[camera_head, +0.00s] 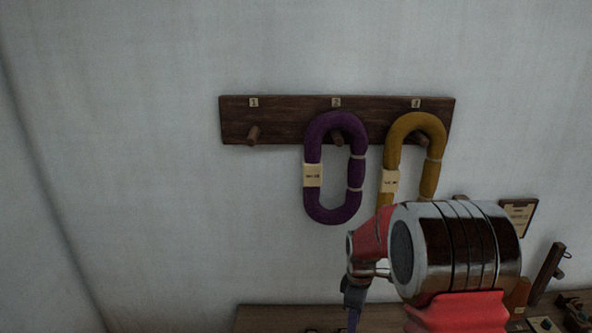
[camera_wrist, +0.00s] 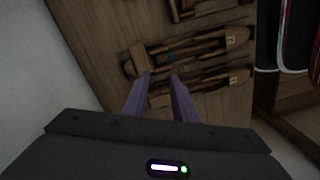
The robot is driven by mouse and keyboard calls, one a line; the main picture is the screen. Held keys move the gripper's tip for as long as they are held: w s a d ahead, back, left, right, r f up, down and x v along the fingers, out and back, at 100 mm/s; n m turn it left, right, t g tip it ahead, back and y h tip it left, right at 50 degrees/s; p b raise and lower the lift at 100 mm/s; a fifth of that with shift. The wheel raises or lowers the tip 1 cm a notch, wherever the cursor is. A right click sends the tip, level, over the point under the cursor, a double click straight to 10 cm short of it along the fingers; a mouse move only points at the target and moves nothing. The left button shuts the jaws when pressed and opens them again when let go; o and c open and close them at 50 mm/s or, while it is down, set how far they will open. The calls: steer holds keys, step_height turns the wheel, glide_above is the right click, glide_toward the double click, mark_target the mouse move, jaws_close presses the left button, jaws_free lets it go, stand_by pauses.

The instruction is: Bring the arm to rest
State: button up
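My arm rises at the lower right of the head view, its red and metal links in front of the wall. My gripper (camera_wrist: 160,76) points down over the wooden bench top (camera_wrist: 85,50). In the wrist view its two purple-grey fingers stand apart, with nothing held between them. In the head view only a dark part of the gripper (camera_head: 353,295) shows at the bottom, and its fingertips are cut off or unclear.
A purple hank (camera_head: 314,205) hangs on peg 2 of the wall rack (camera_head: 285,125) and a mustard hank (camera_head: 431,175) on the right peg. Peg 1 (camera_head: 253,134) is bare. Long wooden pieces with number tags (camera_wrist: 195,45) lie below the gripper. A clipboard (camera_head: 518,215) is at right.

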steer(key=s+r+m+t, duration=0.6)
steer(key=s+r+m, duration=0.7)
steer(key=s+r, duration=1.2)
steer(key=shift+s+a, duration=0.25)
steer(key=shift+s, duration=0.45)
